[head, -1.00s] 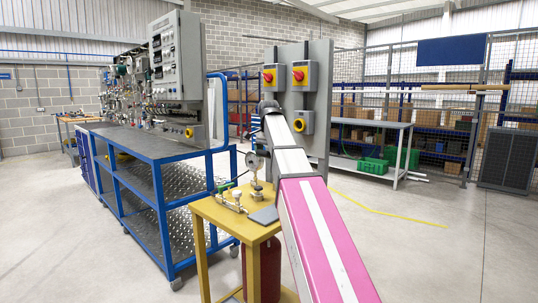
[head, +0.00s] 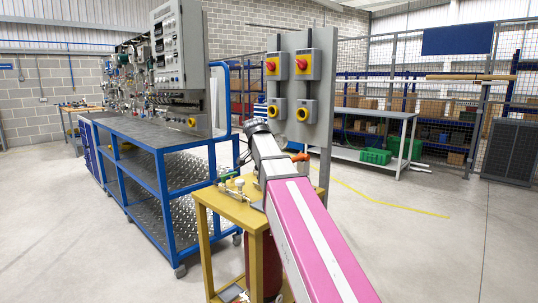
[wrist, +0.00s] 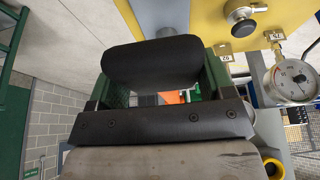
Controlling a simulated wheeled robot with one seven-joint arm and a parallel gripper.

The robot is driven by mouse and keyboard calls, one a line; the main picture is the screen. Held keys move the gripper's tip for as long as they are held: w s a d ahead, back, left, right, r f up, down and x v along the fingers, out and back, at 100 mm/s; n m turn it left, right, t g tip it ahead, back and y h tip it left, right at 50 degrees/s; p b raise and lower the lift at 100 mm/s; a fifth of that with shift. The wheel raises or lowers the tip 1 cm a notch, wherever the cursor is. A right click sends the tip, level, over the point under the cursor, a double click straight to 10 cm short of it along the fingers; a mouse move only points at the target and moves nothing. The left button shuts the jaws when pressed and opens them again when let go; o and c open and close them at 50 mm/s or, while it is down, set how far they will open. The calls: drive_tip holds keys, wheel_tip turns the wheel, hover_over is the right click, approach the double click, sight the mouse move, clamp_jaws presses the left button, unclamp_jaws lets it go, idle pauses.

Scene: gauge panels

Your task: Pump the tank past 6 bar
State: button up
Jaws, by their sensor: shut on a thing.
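The yellow table (head: 230,207) stands in front of me, with a red tank (head: 271,262) under it, partly hidden by my arm. A round dial gauge (wrist: 291,80) shows at the right of the wrist view; its needle is too small to read surely. An orange handle (head: 300,157) juts out beside my arm in the head view. In the wrist view, an orange patch (wrist: 172,97) shows between the dark jaws of my gripper (wrist: 158,95). The gripper is shut on the handle, mostly hidden by the jaws. My arm hides the gripper in the head view.
Small valves (head: 234,184) stand on the table top. A blue bench (head: 160,145) with instrument panels is at left. A grey board (head: 316,95) with switch boxes stands behind. Open floor lies to the right, with green crates (head: 376,156) beyond.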

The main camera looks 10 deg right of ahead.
drive_tip(key=shift+f+t+h, duration=0.3)
drive_tip(key=shift+f+h, duration=0.1)
drive_tip(key=shift+f, duration=0.8)
drive_tip(key=o, duration=1.3)
drive_tip(key=shift+r, duration=0.1)
drive_tip(key=v, duration=1)
drive_tip(key=shift+s+a+r, duration=0.1)
drive_tip(key=shift+a+r, duration=0.05)
drive_tip(key=shift+r, duration=0.15)
